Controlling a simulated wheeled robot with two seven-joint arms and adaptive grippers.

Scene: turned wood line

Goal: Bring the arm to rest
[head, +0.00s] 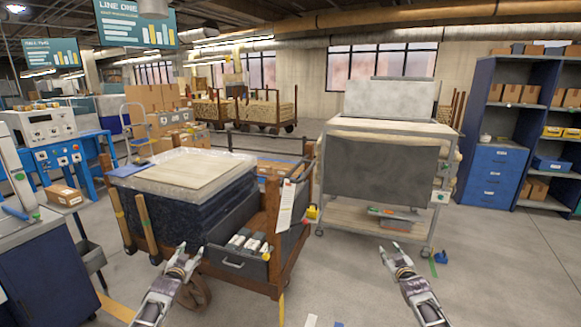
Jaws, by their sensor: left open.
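My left gripper (186,251) is at the lower left of the head view, in front of the wooden cart. Its fingers are apart with nothing between them. My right gripper (390,246) is at the lower right, in front of the grey wheeled bench. Its fingertips look apart, and I see nothing held. Both arms come in from the bottom edge, and the two grippers are at about the same height, well apart from each other.
A wooden cart (269,215) with an open drawer (235,262) stands close to my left gripper. A grey wheeled bench (380,172) stands behind my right gripper. Blue shelving (502,110) is at the right, and a dark blue cabinet (42,265) at the left. Floor (500,265) is clear at the right.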

